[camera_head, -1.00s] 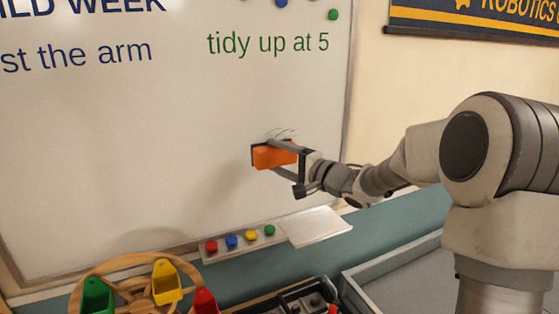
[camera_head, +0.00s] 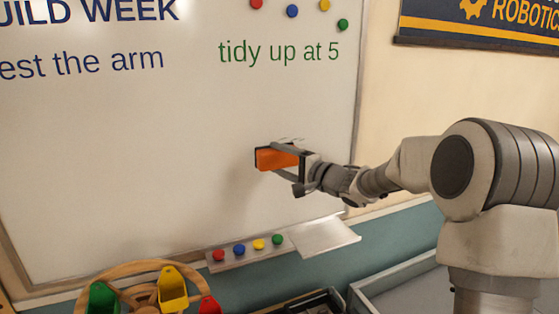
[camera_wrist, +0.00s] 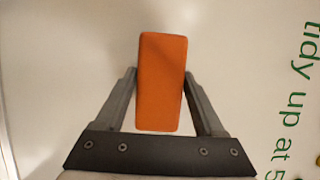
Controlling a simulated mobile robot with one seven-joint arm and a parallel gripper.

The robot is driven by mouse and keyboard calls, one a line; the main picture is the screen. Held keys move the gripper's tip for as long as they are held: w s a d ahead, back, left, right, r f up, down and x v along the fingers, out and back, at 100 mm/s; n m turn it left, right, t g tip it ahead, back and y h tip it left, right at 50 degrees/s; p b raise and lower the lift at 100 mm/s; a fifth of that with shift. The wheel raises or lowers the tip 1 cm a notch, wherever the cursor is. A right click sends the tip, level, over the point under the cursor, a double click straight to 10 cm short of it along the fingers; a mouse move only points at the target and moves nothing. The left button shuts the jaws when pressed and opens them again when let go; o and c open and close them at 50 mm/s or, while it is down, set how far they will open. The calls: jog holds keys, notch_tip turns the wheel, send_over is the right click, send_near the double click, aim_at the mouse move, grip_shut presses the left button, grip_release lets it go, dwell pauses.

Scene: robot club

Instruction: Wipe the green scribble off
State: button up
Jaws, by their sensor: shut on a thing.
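My gripper (camera_head: 282,155) is shut on an orange block-shaped eraser (camera_head: 272,160), held up at the whiteboard (camera_head: 130,160). The eraser also shows between both fingers in the wrist view (camera_wrist: 161,85). Its face is at or very close to the board; contact cannot be told for sure. Faint thin marks (camera_head: 291,139), what shows of the scribble, lie just above the gripper; their colour is hard to tell and the gripper may hide more. No scribble shows in the wrist view.
Green writing "tidy up at 5" (camera_head: 279,52) and blue writing (camera_head: 80,62) are on the board above. A ledge (camera_head: 325,236) with several coloured round pieces runs below. A wooden wheel with coloured bins (camera_head: 172,288) stands lower left. A banner (camera_head: 480,22) hangs at right.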

jog(key=shift+w+a+p, duration=0.2)
jog(key=shift+w+p, duration=0.25)
jog(key=shift+w, duration=0.05)
jog(key=shift+w+a+p, duration=0.2)
jog(key=shift+w+p, duration=0.25)
jog(key=shift+r, duration=0.1)
